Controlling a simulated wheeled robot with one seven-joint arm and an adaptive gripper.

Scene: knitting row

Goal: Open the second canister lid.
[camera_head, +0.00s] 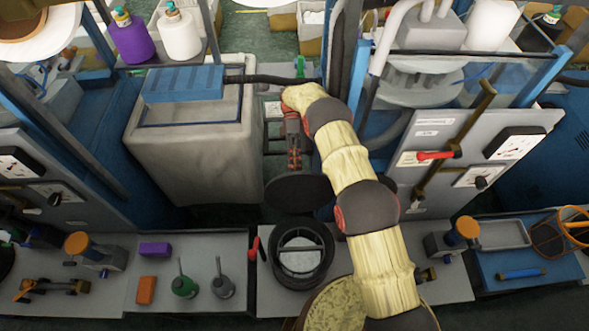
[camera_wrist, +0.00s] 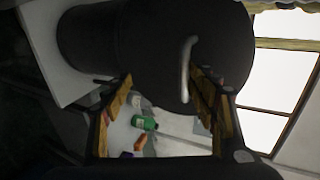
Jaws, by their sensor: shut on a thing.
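A round black canister (camera_head: 303,257) stands on the bench at the bottom middle of the head view. Its top is open, showing a crossbar and pale contents. A dark round lid (camera_head: 299,194) is tilted up at its far side. My gripper (camera_head: 294,160) is just beyond the lid, at the end of my arm. In the wrist view, my gripper (camera_wrist: 163,90) has its orange-padded fingers either side of a dark round body with a pale curved handle (camera_wrist: 187,68). The gripper is shut on the lid; the exact contact is hard to make out.
A grey bin with a blue top (camera_head: 185,85) stands upper left. A grey gauge panel (camera_head: 440,160) with a red-handled lever is right of my arm. Small bottles (camera_head: 184,284), orange and purple blocks (camera_head: 146,290) lie left of the canister.

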